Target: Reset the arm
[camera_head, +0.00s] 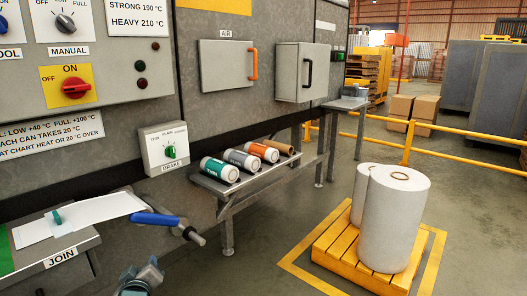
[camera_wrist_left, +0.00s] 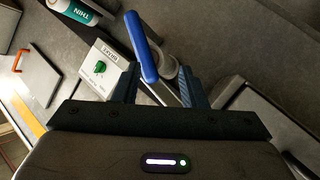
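An arm with a blue handle (camera_head: 155,219) and a grey shaft sticks out from the machine front, between the join table and the brake box. In the left wrist view the blue handle (camera_wrist_left: 141,47) stands tilted beyond and partly between my fingers. My left gripper (camera_wrist_left: 160,82) has its two fingers wide apart, with gaps beside the handle's lower part. I cannot tell whether either finger touches it. In the head view a blue-grey part of my left gripper (camera_head: 140,278) shows at the bottom edge, below the handle. My right gripper is not in view.
The join table (camera_head: 58,262) with a white sheet (camera_head: 95,212) is at the left. A brake box (camera_head: 163,148) and a shelf (camera_head: 228,194) with several rolls are behind the handle. A yellow pallet (camera_head: 345,262) with white rolls stands right. Open floor lies between.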

